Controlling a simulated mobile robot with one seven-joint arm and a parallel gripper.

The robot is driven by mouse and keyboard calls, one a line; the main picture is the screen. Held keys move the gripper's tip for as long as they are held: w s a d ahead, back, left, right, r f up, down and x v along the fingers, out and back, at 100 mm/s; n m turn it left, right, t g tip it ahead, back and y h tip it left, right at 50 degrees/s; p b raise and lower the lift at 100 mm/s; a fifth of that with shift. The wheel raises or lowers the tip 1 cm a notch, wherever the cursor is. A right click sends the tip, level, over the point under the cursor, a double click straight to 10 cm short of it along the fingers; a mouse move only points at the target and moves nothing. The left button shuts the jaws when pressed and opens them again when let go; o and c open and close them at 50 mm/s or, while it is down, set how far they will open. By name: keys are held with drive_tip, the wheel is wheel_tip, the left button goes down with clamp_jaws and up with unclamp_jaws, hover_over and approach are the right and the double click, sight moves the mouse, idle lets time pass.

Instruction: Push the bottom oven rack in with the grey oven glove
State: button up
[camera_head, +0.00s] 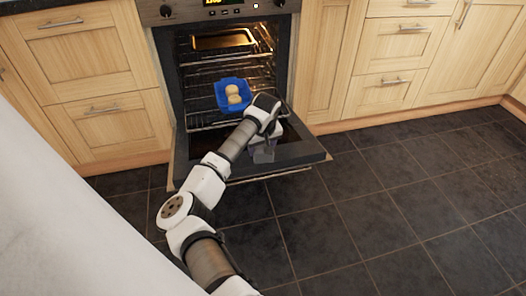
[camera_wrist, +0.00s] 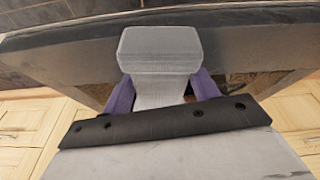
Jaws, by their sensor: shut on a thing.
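My gripper (camera_wrist: 163,92) has purple fingers and is shut on the grey oven glove (camera_wrist: 160,48), a ribbed grey pad in the wrist view. In the head view the glove (camera_head: 264,155) hangs below my wrist, over the lowered oven door. The bottom oven rack (camera_head: 205,126) is a wire rack low in the oven opening, left of and behind my gripper. My arm hides its right part. The glove appears apart from the rack. I cannot tell exactly how far out the rack sits.
The oven door (camera_head: 300,152) is folded down. A baking tray (camera_head: 224,40) lies higher up. Wooden cabinets (camera_head: 85,62) flank the oven. The dark tiled floor (camera_head: 400,210) at right is clear.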

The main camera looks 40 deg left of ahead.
drive_tip(key=shift+w+a, duration=0.1)
drive_tip(key=shift+w+a+b, duration=0.7)
drive_tip(key=shift+w+a, duration=0.4)
drive_tip(key=shift+a, duration=0.2)
drive_tip(key=shift+w+a+b, duration=0.65)
drive_tip(key=shift+w+a, duration=0.45)
drive_tip(key=shift+a, duration=0.2)
drive_tip(key=shift+c, duration=0.2)
drive_tip(key=shift+w, duration=0.1)
